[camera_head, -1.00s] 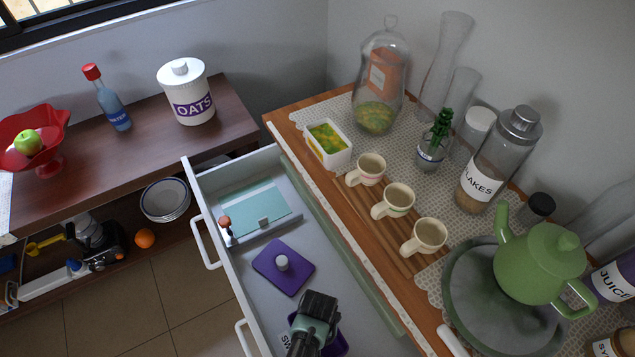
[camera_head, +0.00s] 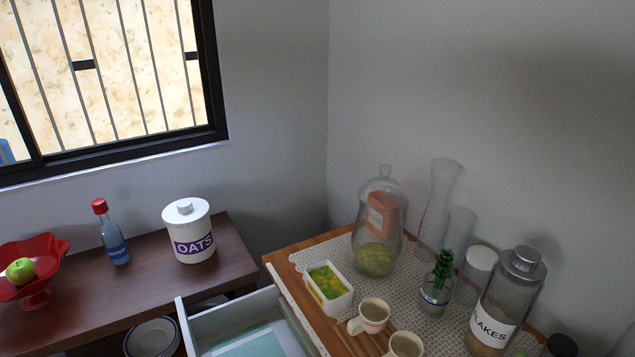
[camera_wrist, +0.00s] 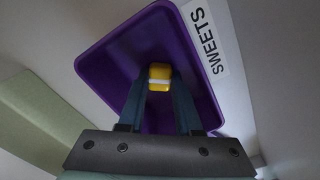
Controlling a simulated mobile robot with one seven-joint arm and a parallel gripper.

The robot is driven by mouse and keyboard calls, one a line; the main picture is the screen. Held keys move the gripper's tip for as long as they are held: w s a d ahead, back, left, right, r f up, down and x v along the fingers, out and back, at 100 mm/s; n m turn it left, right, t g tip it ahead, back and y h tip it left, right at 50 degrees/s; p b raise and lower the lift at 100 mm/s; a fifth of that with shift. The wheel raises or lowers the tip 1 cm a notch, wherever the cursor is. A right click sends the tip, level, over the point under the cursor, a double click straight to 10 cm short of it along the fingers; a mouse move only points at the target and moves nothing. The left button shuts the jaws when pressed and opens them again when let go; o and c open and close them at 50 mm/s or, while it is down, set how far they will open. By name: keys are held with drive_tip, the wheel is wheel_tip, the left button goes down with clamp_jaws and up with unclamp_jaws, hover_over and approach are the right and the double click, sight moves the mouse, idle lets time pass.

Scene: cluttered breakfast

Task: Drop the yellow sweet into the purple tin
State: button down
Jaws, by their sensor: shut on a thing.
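The purple tin (camera_wrist: 103,66) is open and shows in the wrist view, with a white SWEETS label (camera_wrist: 204,37) beside its rim. My gripper (camera_wrist: 160,84) is shut on the yellow sweet (camera_wrist: 160,72), which has a pale band across it. The sweet is held between the fingertips and shows over the inside of the tin. I cannot tell how far it is above the tin's floor. The tin, the sweet and my gripper are outside the head view.
In the head view, the drawer (camera_head: 190,330) is pulled out beside the wooden counter (camera_head: 283,271). On the counter stand a white tub (camera_head: 330,302), cream cups (camera_head: 371,315), a glass jar (camera_head: 366,220) and a flakes jar (camera_head: 500,300). An oats canister (camera_head: 190,225) stands on the left shelf.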

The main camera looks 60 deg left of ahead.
drive_tip(key=shift+f, duration=0.15)
drive_tip(key=c, duration=0.5)
unclamp_jaws()
wheel_tip(320, 180, up, 13)
drive_tip(key=p, duration=0.2)
drive_tip(key=shift+p, duration=0.4)
